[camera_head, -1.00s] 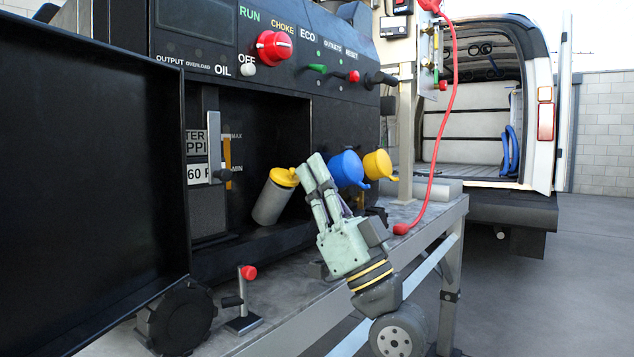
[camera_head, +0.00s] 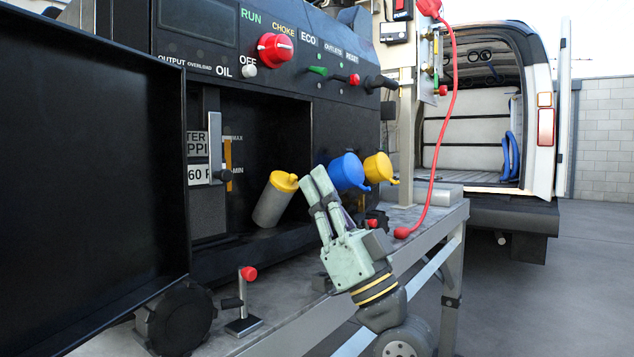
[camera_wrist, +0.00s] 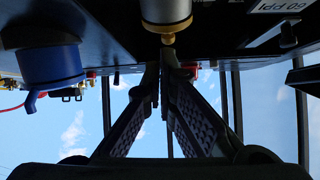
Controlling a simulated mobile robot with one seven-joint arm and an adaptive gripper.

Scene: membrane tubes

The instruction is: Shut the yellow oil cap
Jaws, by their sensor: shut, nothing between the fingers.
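The yellow oil cap (camera_head: 285,181) sits at the upper end of a tilted grey cylinder (camera_head: 271,205) on the front of the black machine. It looks seated on the cylinder, with a small tab at its right side. In the wrist view the yellow cap (camera_wrist: 167,26) shows at the top centre, at the end of the grey cylinder (camera_wrist: 165,8). My gripper (camera_head: 313,183) is shut and empty, just right of the cap. In the wrist view my fingertips (camera_wrist: 165,58) meet just below the cap's tab; I cannot tell whether they touch it.
A blue cap (camera_head: 346,171) and a second yellow cap (camera_head: 377,167) stick out to the right of my gripper. A small lever with a red knob (camera_head: 248,273) stands on the grey bench (camera_head: 290,303) below. A black open panel (camera_head: 90,190) fills the left.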

